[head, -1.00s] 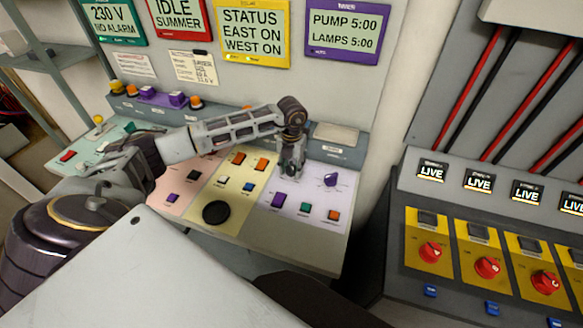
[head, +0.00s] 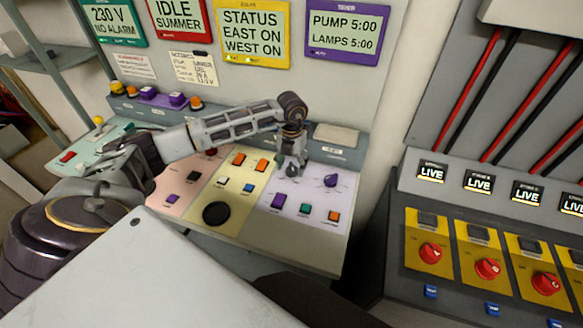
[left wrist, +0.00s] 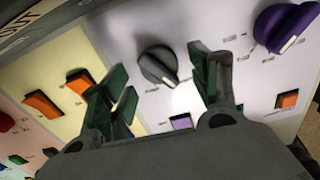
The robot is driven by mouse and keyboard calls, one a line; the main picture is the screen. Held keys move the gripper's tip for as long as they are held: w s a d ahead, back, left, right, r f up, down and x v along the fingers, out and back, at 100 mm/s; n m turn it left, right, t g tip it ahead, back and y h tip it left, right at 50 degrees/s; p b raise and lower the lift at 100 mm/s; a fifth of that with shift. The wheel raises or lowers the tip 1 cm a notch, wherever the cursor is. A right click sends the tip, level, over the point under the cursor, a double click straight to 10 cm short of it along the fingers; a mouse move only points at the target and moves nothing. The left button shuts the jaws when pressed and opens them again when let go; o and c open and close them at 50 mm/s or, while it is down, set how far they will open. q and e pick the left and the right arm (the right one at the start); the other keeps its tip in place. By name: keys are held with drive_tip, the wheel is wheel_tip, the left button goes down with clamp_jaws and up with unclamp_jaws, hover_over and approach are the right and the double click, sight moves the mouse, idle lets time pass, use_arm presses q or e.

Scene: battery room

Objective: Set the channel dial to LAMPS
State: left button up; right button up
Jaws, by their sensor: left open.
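My left gripper (head: 291,170) hangs fingers-down over the lilac timer panel (head: 262,207). In the left wrist view its green-padded fingers (left wrist: 162,95) are open and apart, with nothing between the pads. A dark grey dial (left wrist: 158,65) with a white pointer mark sits just beyond the fingertips, between them in the picture; its mark points to the lower right. I cannot tell whether a finger touches it. A purple dial (head: 331,180) stands to its right, also in the wrist view (left wrist: 284,28). The dial labels are too small to read. My right gripper is not in view.
The timer screen (head: 343,32) reads PUMP 5:00, LAMPS 5:00. Purple, green and orange buttons (head: 334,215) line the panel's front. A yellow panel (head: 236,192) with orange switches adjoins it left. A cabinet with red knobs (head: 488,268) stands right.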

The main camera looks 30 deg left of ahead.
sight(291, 167)
use_arm(q)
wheel_tip(291, 167, up, 10)
idle(0.6)
idle(0.5)
